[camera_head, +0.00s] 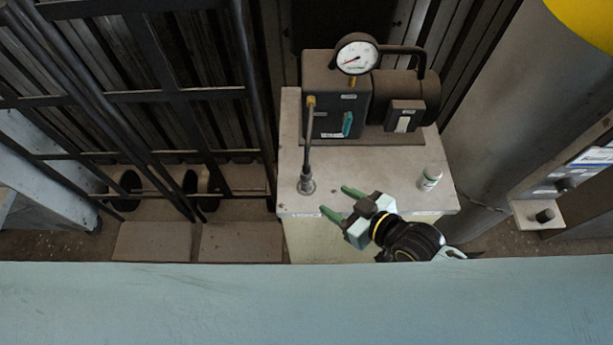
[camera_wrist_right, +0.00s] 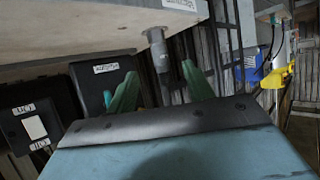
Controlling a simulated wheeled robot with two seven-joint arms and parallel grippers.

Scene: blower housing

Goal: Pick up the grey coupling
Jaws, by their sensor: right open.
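The grey coupling (camera_head: 307,185) stands upright on the left front part of the light grey worktop, at the lower end of a dark hose, in the head view. In the right wrist view the coupling (camera_wrist_right: 159,52) shows as a grey cylinder between the two green fingers, beyond their tips. My right gripper (camera_head: 334,201) is open and empty. Its green fingertips point left toward the coupling, a short gap away to its right. The right wrist view shows the same open fingers (camera_wrist_right: 160,85). My left gripper is not in view.
A dark pump unit (camera_head: 333,95) with a round gauge (camera_head: 357,55) stands at the back of the worktop (camera_head: 385,170). Dark railings (camera_head: 130,95) lie to the left. The worktop between coupling and container is mostly clear.

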